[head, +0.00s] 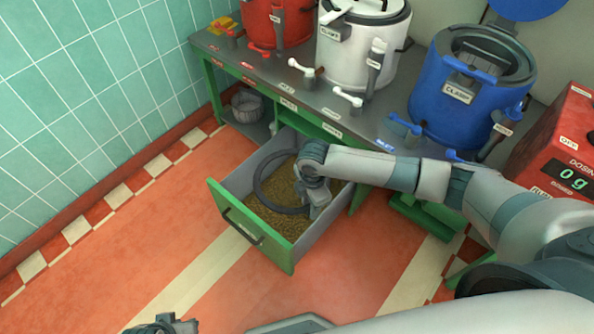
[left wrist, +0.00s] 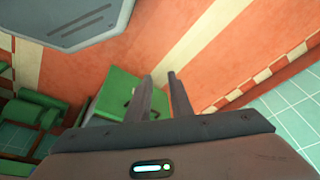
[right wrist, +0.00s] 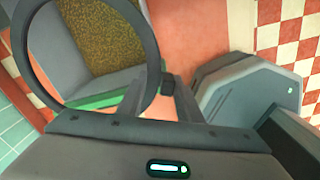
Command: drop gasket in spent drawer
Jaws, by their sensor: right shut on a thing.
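The gasket (head: 258,192) is a large dark grey ring. My right gripper (head: 314,210) is shut on its right edge and holds it over the open drawer (head: 238,228). In the right wrist view the gasket (right wrist: 150,45) stands out to the left of the right gripper's fingers (right wrist: 168,85). The drawer has a green front, grey walls and a layer of brown grains (head: 285,222). I cannot tell whether the gasket touches the grains. My left gripper (left wrist: 162,76) is open and empty; only its top shows at the head view's bottom edge.
The bench (head: 262,78) carries red (head: 278,22), white (head: 358,50) and blue (head: 462,95) kettles with taps along the front. A red dosing scale (head: 568,150) stands at the right. A wire basket (head: 250,105) sits on the shelf below. The floor left of the drawer is clear.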

